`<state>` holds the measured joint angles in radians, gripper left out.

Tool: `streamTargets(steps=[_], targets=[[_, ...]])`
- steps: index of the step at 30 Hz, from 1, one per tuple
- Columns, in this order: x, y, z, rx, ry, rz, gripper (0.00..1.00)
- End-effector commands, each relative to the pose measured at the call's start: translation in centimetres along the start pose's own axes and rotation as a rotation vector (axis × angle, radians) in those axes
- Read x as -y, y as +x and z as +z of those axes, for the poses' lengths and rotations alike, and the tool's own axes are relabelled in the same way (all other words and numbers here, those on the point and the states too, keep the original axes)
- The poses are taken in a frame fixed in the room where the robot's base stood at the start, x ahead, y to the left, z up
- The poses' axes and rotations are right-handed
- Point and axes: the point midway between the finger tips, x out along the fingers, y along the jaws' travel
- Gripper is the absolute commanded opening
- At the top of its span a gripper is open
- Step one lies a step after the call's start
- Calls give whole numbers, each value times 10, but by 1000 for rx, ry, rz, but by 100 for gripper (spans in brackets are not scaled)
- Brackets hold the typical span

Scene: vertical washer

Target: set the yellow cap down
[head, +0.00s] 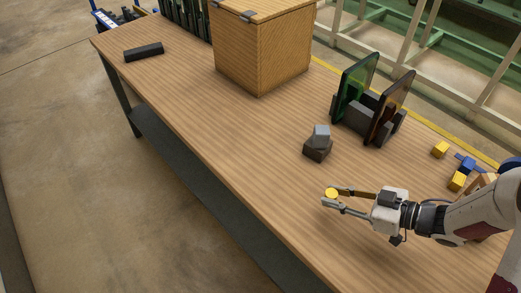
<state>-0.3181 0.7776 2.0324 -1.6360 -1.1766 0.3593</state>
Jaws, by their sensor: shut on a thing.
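The yellow cap (332,193) is small and round. It sits between the fingertips of my gripper (332,198), which is shut on it, over the right-hand part of the wooden table (200,110). My gripper comes in from the right and points left. Whether the cap touches the tabletop or is a little above it, I cannot tell from this view.
A grey block on a dark base (317,148) stands just behind my gripper. A dark rack with green and brown panels (365,105) is farther back. A wooden box (262,55) stands behind. Yellow and blue parts (463,168) lie at right. The tabletop left of my gripper is clear.

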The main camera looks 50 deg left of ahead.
Motion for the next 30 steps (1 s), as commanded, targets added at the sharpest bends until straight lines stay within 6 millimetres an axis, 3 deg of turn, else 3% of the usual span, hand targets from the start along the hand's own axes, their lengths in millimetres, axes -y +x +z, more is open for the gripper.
streamTargets(steps=[17,30], targets=[[-4,126,-53,-1,-9,-20,1],[0,222,-106,-2,14,37,1]])
